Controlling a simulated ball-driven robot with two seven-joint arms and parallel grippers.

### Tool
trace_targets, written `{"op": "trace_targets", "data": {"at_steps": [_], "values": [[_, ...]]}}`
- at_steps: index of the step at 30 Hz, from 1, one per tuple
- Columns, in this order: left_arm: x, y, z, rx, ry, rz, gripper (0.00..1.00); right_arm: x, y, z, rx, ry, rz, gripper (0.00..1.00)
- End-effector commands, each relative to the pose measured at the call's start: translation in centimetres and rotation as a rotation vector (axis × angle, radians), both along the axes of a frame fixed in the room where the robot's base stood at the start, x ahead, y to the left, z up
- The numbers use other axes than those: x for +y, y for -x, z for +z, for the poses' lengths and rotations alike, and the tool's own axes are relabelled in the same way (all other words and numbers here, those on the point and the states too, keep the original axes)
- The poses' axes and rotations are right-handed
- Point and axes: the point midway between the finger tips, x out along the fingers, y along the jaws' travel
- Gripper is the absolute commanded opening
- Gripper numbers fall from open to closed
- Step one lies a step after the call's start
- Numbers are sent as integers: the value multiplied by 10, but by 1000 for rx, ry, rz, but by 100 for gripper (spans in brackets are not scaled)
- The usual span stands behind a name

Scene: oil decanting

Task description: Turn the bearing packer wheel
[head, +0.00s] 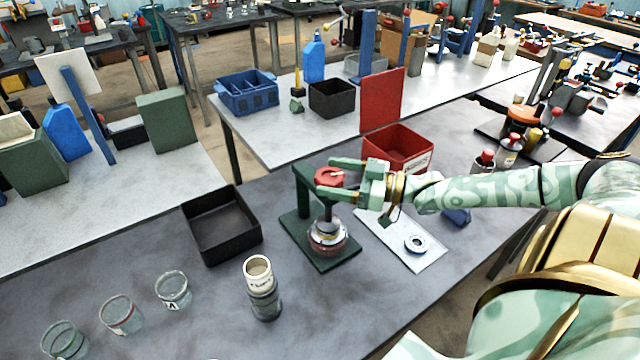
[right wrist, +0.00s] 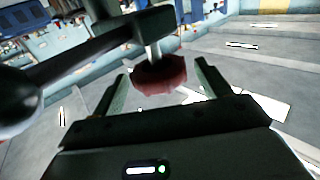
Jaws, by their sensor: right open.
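The bearing packer (head: 303,190) is a dark green frame on a flat green base, with a red wheel (head: 327,176) on top. A round metal part (head: 327,236) sits under its spindle on the base. My right gripper (head: 334,177) is at the wheel, with one finger on either side of it. In the right wrist view the red wheel (right wrist: 160,74) lies between the two open fingers (right wrist: 163,80). Gaps show beside both fingers there, so the wheel is not clamped. My left gripper is not in view.
A bearing ring (head: 416,243) lies on a white sheet (head: 433,258) right of the packer. A red bin (head: 405,150) stands behind. A black tray (head: 213,254), a labelled can (head: 264,302) and several glass jars (head: 173,289) stand to the left. The table front is mostly clear.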

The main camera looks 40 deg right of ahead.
Motion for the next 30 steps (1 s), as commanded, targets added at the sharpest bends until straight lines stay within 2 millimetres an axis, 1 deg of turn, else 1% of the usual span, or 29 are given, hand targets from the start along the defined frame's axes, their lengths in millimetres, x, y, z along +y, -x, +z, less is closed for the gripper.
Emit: {"op": "trace_targets", "data": {"at_steps": [1, 6, 11, 17, 18, 20, 21, 22, 23, 30], "values": [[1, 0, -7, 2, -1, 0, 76, 5, -8, -2, -5, -2, 1, 77], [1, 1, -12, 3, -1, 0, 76, 15, -21, 0, -2, -2, 1, 77], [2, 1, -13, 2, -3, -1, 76, 18, -26, 1, -1, -1, 0, 77], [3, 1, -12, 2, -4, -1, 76, 18, -26, 1, 0, 0, 0, 77], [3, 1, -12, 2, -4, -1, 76, 18, -26, 1, 0, 0, 0, 71], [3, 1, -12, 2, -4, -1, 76, 18, -26, 1, 0, 0, 0, 54], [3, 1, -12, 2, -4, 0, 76, 18, -26, 1, 0, 0, 0, 43], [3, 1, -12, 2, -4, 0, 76, 18, -26, 1, 0, 0, 0, 35], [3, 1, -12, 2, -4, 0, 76, 18, -26, 1, 0, 0, 0, 33], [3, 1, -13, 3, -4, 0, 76, 18, -26, 1, 0, 0, 0, 33]]}}
